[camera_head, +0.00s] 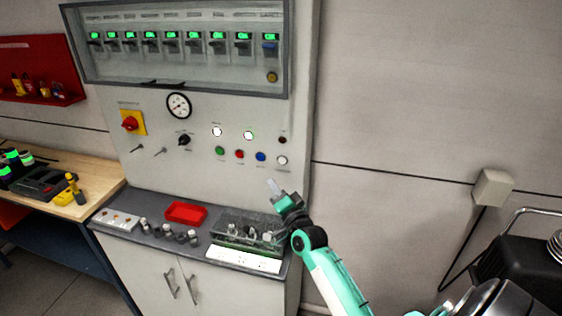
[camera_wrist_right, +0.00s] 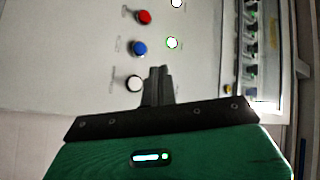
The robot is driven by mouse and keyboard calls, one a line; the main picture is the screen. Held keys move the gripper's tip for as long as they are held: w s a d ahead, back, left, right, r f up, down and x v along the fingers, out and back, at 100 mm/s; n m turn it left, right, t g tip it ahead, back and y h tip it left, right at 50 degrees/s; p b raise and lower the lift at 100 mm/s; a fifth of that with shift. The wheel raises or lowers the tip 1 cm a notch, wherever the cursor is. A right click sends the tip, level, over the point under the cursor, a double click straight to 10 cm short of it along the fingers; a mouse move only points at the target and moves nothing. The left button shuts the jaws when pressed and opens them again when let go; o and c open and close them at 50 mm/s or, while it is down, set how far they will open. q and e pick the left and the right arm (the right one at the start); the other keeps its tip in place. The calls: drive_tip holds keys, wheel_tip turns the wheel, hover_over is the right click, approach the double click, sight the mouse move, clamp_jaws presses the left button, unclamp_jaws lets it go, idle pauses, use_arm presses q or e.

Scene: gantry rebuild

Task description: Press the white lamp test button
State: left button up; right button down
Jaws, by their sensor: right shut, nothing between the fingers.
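The white button (camera_head: 282,160) is at the right end of the lower button row on the grey control panel. It also shows in the right wrist view (camera_wrist_right: 134,83), just left of the fingertips. My right gripper (camera_head: 273,186) is in front of the panel, below and slightly left of the white button in the head view. Its fingers (camera_wrist_right: 158,75) are shut together and empty, apart from the button in the picture. The depth gap to the panel is hard to tell. My left gripper is in neither view.
Blue (camera_head: 260,156), red (camera_head: 239,154) and green (camera_head: 220,150) buttons sit left of the white one. Two lit white lamps (camera_head: 249,135) are above. A clear tray (camera_head: 245,226) and a red tray (camera_head: 186,212) lie on the ledge below.

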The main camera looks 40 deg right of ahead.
sight(282, 161)
drive_tip(key=shift+w+d+b, duration=1.2)
drive_tip(key=shift+w+d, duration=0.25)
drive_tip(key=shift+d, duration=0.25)
drive_tip(key=shift+w+d+b, duration=1.2)
drive_tip(key=shift+w+d, duration=0.25)
drive_tip(key=shift+d, duration=0.2)
drive_tip(key=shift+d, duration=0.1)
drive_tip(key=shift+w+d, duration=0.2)
drive_tip(key=shift+w, duration=0.05)
